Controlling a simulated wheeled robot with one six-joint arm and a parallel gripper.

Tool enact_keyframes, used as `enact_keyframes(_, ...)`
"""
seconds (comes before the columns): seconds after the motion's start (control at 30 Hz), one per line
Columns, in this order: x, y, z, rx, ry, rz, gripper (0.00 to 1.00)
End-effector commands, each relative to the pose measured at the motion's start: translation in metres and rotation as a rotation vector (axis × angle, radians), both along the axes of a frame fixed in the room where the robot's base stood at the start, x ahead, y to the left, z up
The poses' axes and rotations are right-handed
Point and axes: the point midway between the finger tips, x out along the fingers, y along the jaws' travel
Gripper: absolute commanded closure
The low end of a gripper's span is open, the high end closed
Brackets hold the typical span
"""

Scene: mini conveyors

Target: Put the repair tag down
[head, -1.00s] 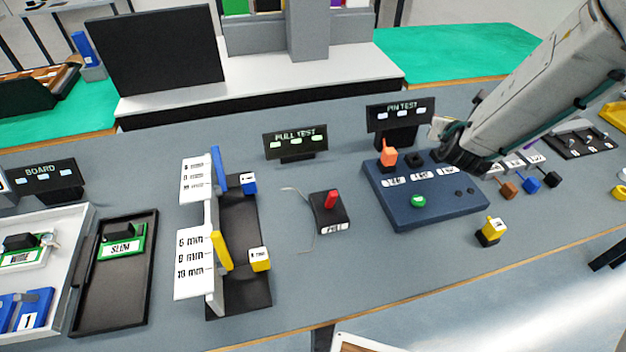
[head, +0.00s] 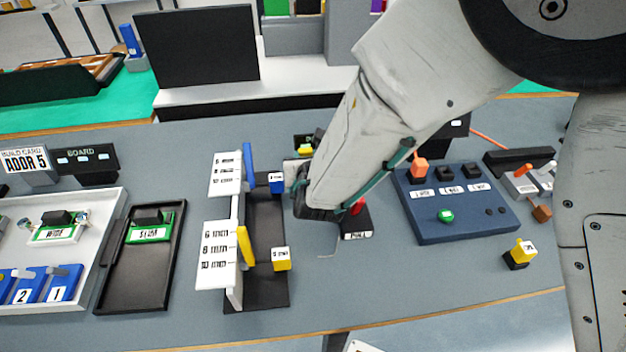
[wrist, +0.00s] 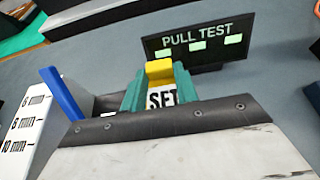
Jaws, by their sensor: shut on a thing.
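My gripper (wrist: 160,88) is shut on a small yellow piece (wrist: 159,72) with a white label that seems to read SET. The piece sits between the teal fingers in the wrist view, in front of the PULL TEST sign (wrist: 197,44). In the head view my gripper (head: 303,168) is above the bench, just right of the blue-tabbed gauge, and my arm hides most of the sign. Nothing in view is readably marked as a repair tag, so I cannot tell if the held piece is it.
The gauge stand (head: 236,262) with blue and yellow tabs is left of my gripper. The red-levered pull tester (head: 357,222) is close on its right, partly hidden by my arm. The blue pin-test box (head: 455,228) is farther right. Bare bench lies in front of the tester.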

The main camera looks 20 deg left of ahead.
Motion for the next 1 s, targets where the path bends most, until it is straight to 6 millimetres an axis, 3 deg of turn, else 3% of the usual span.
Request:
enact_keyframes(0.1, 0.000, -0.001, -0.021, -0.002, 0.001, -0.001, 0.92)
enact_keyframes(0.33, 0.001, -0.001, -0.038, -0.001, 0.001, -0.001, 0.92)
enact_keyframes(0.5, 0.001, -0.001, -0.064, -0.002, 0.001, -0.002, 0.92)
enact_keyframes(0.9, 0.001, -0.001, -0.072, 0.000, 0.000, -0.001, 0.92)
enact_keyframes(0.93, 0.001, -0.001, -0.072, 0.001, -0.001, -0.001, 0.67)
enact_keyframes(1.0, 0.001, -0.001, -0.072, 0.001, -0.001, -0.001, 0.48)
